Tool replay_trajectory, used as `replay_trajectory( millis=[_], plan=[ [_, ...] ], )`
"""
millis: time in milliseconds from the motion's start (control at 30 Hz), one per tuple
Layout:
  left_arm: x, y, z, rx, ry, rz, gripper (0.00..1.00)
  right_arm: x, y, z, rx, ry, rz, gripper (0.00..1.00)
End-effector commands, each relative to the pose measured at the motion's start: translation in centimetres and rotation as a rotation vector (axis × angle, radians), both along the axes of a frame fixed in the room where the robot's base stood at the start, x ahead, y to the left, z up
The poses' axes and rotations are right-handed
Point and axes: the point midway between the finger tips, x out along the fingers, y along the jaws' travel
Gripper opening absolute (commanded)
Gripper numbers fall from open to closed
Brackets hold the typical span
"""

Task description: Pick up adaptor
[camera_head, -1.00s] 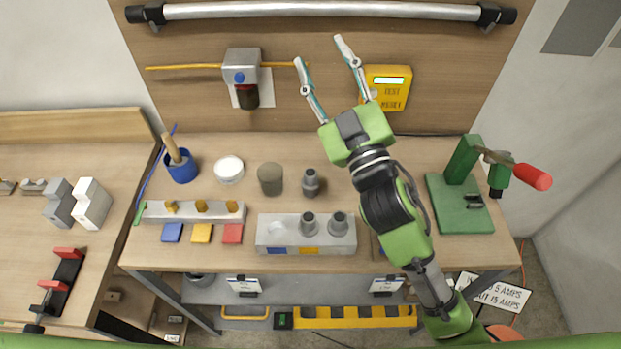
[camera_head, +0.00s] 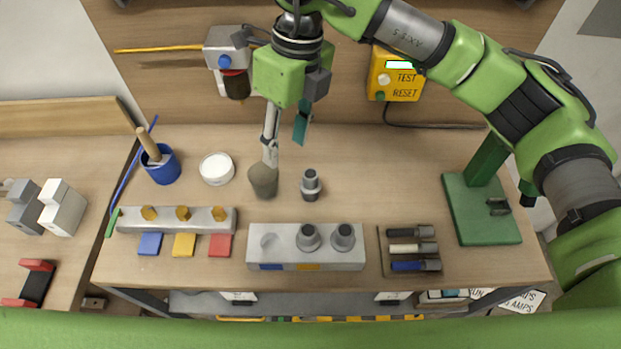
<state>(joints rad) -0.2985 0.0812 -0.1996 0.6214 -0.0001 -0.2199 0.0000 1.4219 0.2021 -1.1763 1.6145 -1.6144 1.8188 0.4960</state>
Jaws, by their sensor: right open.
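A grey stepped adaptor (camera_head: 311,186) stands upright and alone on the wooden bench. Two similar grey adaptors (camera_head: 308,238) (camera_head: 343,238) sit on a pale block beside an empty round seat. My right gripper (camera_head: 285,152) points down, open and empty, above and behind the lone adaptor and slightly left of it. One fingertip overlaps the top of a brown-grey cylinder (camera_head: 263,182) in the picture; I cannot tell if they touch. My left gripper is not in view.
The pale block (camera_head: 257,250) stands at the bench front. A tool tray (camera_head: 384,262) is right of it, a green stand (camera_head: 470,225) farther right. A white round tub (camera_head: 216,169) and blue cup (camera_head: 163,168) are left. Bench right of the lone adaptor is clear.

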Motion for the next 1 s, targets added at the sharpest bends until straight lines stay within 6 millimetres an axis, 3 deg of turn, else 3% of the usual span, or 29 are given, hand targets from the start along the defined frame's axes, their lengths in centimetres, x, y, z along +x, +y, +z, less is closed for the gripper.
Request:
replay_trajectory(
  millis=[100,200,600,767,1000],
  plan=[
    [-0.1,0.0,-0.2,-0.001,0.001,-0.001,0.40,1.6,-2.5,0.5,-0.107,-0.051,-0.035,0.43],
    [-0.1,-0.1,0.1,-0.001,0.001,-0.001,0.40,1.9,-3.3,-0.1,-0.140,-0.062,-0.046,0.43],
    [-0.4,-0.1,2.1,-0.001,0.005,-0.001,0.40,1.9,-3.4,-6.9,-0.138,-0.061,-0.045,0.43],
    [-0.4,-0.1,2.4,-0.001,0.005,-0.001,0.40,1.9,-3.4,-7.9,-0.138,-0.062,-0.044,0.43],
    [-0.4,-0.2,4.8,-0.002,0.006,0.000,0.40,2.0,-4.1,-10.5,-0.139,-0.059,-0.045,0.43]
  ],
)
